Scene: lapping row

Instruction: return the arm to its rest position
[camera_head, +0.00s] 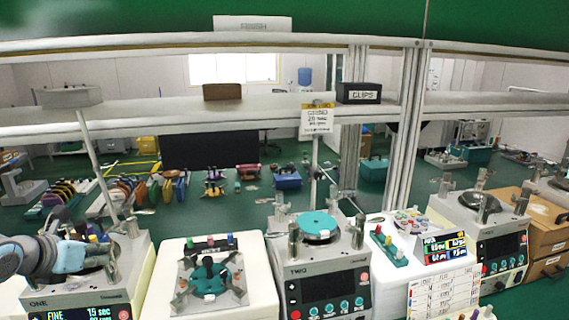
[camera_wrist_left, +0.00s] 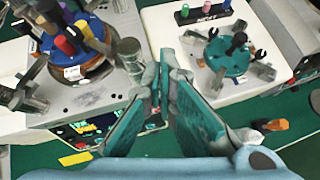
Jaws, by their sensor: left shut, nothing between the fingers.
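My left arm comes in from the left edge in the head view, and its gripper (camera_head: 88,256) is over the machine marked ONE (camera_head: 75,295), hiding part of its top. In the left wrist view the two fingers of the left gripper (camera_wrist_left: 164,80) converge with nothing between them, so it is shut and empty. They point between machine ONE and the white block to its right. My right arm and gripper are in neither view.
The white block (camera_head: 260,285) carries a plate with a teal disc fixture (camera_head: 207,280). Machine TWO (camera_head: 325,270) with a teal disc stands right of it. A metal shelf (camera_head: 270,107) spans above the row. An orange-handled item (camera_wrist_left: 275,124) lies on the green surface.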

